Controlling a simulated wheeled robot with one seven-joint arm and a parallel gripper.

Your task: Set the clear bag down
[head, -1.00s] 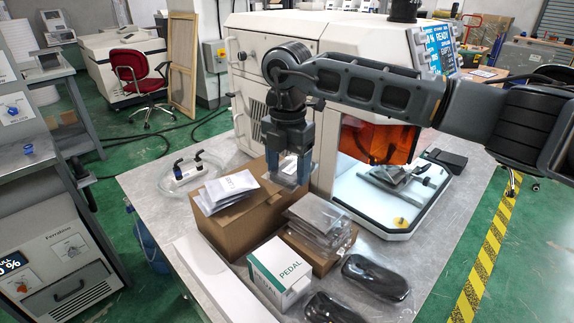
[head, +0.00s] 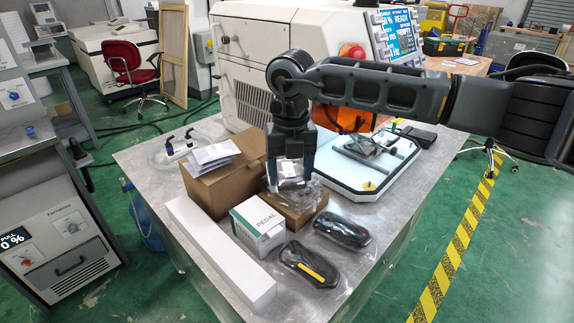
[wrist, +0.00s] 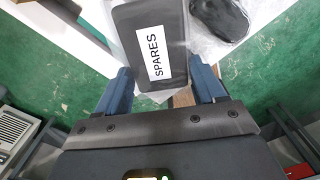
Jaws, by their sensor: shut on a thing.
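My gripper (head: 290,168) is over the small brown box (head: 294,214), with its fingers pointing down. It is shut on the clear bag (head: 287,182), whose clear plastic shows at and below the fingertips. In the wrist view the clear bag holds a dark flat item with a white SPARES label (wrist: 156,52). The bag's near edge is between the fingers of my gripper (wrist: 163,88). The bag is very close above the small box or touching what lies on it; I cannot tell which. My fingers hide part of the box top.
A large brown box (head: 215,185) with white packets (head: 214,154) stands left. A PEDAL carton (head: 258,228), a long white box (head: 220,255) and two bagged black cases (head: 342,230) (head: 308,265) lie in front. The machine's tray (head: 368,180) is right. Bare table shows at front right.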

